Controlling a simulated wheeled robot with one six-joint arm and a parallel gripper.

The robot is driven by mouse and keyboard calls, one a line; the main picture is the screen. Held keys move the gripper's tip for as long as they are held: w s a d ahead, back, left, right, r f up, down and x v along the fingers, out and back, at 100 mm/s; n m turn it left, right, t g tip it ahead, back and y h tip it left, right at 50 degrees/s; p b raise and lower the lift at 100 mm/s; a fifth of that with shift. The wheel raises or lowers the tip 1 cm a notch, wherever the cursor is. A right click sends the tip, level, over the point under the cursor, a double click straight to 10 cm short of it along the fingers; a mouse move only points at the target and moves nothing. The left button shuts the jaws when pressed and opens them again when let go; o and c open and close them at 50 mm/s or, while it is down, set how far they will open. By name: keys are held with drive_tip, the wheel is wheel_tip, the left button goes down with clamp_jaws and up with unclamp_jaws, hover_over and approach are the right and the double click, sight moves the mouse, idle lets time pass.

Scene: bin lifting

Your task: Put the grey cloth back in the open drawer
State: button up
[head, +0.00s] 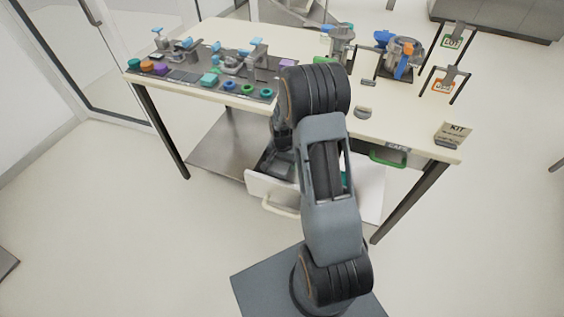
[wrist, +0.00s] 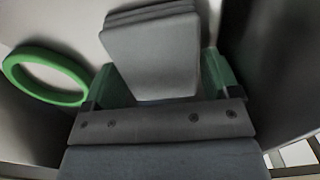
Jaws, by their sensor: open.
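The open drawer (head: 268,190) juts from under the table, with a white front and a pale handle. My arm hides much of its inside. In the wrist view the grey cloth (wrist: 150,55) looks like a folded, layered pad over a pale surface. My gripper (wrist: 165,85) is open, with one green finger on each side of the cloth's near part. I cannot tell whether the fingers touch it. In the head view my gripper's fingers and the cloth are hidden behind my arm.
A green ring (wrist: 45,75) lies left of my gripper. Dark surfaces flank the pale area. A green drawer handle (head: 388,158) is at the right.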

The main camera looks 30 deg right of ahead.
wheel_tip(320, 180, up, 12)
drive_tip(key=s+a+r+n+t, duration=0.1)
drive_tip(key=s+a+r+n, duration=0.3)
drive_tip(key=s, duration=0.4)
drive_tip(key=s+a+r+n+t, duration=0.2)
drive_tip(key=s+a+r+n, duration=0.3)
drive_tip(key=s, duration=0.4)
drive_tip(key=shift+a+r, duration=0.65)
drive_tip(key=shift+r, duration=0.3)
drive_tip(key=shift+w, duration=0.1)
drive_tip(key=shift+n+t, duration=0.3)
wheel_tip(320, 180, up, 6)
drive_tip(key=p, duration=0.4)
drive_tip(key=shift+f+p, duration=0.25)
drive_tip(key=shift+p, duration=0.15)
drive_tip(key=shift+c, duration=0.3)
